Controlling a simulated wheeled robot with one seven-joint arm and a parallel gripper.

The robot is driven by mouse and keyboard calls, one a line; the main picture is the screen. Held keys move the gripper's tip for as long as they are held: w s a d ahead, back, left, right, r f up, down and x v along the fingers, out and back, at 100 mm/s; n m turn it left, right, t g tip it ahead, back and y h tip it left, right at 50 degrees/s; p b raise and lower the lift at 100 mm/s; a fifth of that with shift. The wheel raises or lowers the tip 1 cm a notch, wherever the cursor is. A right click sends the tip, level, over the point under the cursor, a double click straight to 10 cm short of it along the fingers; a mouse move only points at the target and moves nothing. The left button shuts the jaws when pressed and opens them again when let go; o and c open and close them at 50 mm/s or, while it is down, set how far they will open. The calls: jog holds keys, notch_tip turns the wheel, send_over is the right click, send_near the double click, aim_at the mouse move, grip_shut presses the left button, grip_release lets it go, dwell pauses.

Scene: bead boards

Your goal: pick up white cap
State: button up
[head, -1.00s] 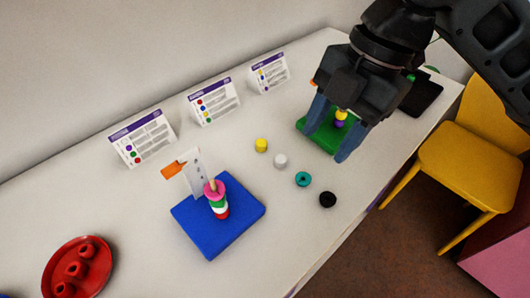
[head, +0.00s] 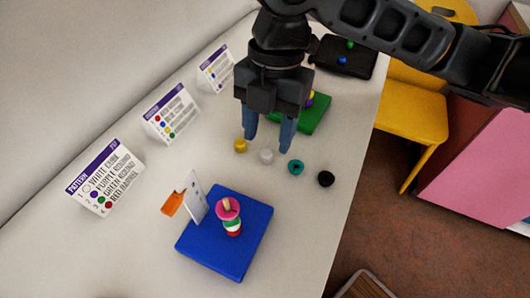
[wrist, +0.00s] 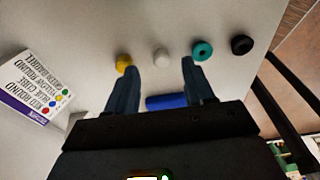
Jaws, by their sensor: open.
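The white cap (head: 267,156) sits on the white table in a row between a yellow cap (head: 240,146) and a teal cap (head: 296,167). A black cap (head: 326,179) ends the row on the right. My gripper (head: 268,146) is open and empty, pointing down over the row, with its fingers on either side of the white cap's direction. In the wrist view the white cap (wrist: 161,56) lies beyond and between the two blue-grey fingertips (wrist: 160,66), apart from both. The yellow cap (wrist: 123,63) is close to the left fingertip there.
A blue board (head: 225,250) with a stacked peg stands in front. A green board (head: 312,117) is behind my gripper, and a black tray (head: 345,56) lies farther back. Pattern cards (head: 105,178) stand along the wall. The table's right edge is near the black cap.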

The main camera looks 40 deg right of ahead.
aim_at(267, 151)
jog(key=f, duration=0.3)
jog(key=shift+s+a+f, duration=0.1)
jog(key=shift+s+a, duration=0.05)
jog(key=shift+a, duration=0.05)
grip_shut()
